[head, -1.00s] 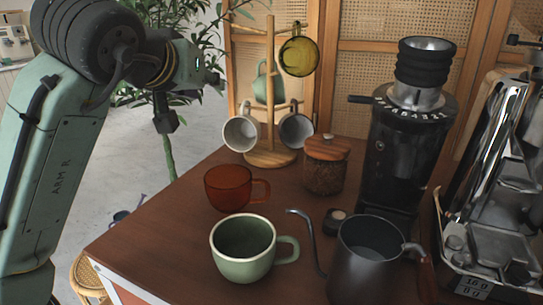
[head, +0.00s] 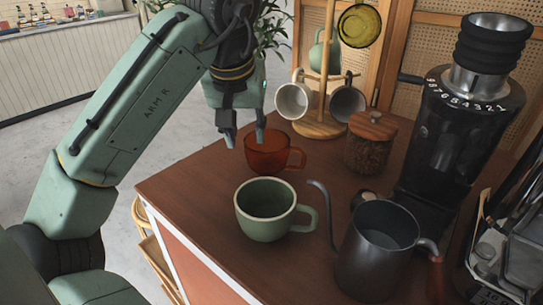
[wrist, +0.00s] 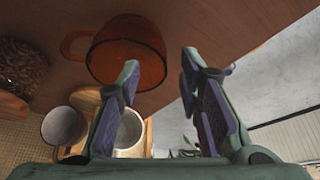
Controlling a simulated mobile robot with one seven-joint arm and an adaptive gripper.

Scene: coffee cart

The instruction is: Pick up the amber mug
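The amber mug (head: 268,160), a reddish-brown see-through cup, stands upright on the wooden cart top (head: 205,193), its handle to the right. In the wrist view the amber mug (wrist: 118,45) shows its round opening, with its handle to the left. My gripper (head: 244,138) is open and empty at the mug's left rim, slightly above it. In the wrist view one finger of my gripper (wrist: 162,72) overlaps the mug's edge and the other is over the floor side. I cannot tell whether a finger touches the mug.
A green mug (head: 264,225) stands in front of the amber one. A dark kettle (head: 375,265) is at front right. A lidded jar (head: 369,155) and a mug tree (head: 318,129) with hanging mugs are behind. A black grinder (head: 450,140) stands right. The cart's left edge is close.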

